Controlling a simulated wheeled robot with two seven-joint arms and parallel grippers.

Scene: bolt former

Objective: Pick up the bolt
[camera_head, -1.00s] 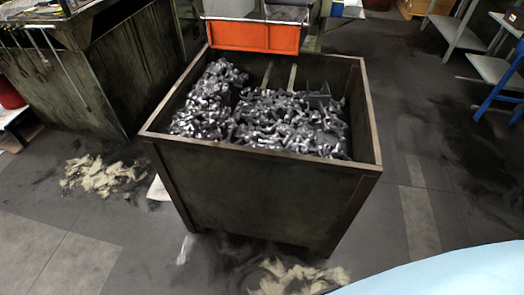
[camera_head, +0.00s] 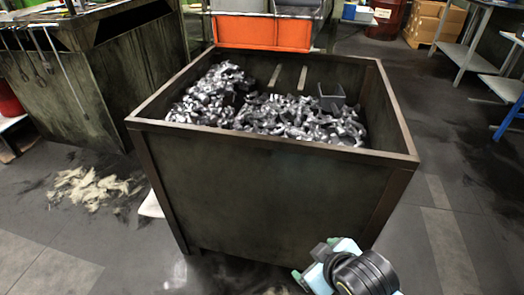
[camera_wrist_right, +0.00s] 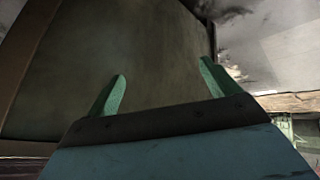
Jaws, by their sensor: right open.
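Many shiny metal bolts (camera_head: 290,117) lie heaped in a large dark metal bin (camera_head: 250,190). No single bolt stands apart in the pile. My right gripper (camera_head: 298,279) is low in front of the bin, near its front right corner and below the rim. In the right wrist view its two green fingers (camera_wrist_right: 162,85) are spread apart with nothing between them. The bin's dark wall (camera_wrist_right: 140,45) fills much of that view. My left gripper is not in view.
An orange bin (camera_head: 262,33) stands behind the bolt bin. A dark workbench (camera_head: 100,80) with hanging tools is at the left. Shelving (camera_head: 460,50) is at the back right. Pale debris (camera_head: 88,187) lies on the floor at the left. The floor at the right is largely clear.

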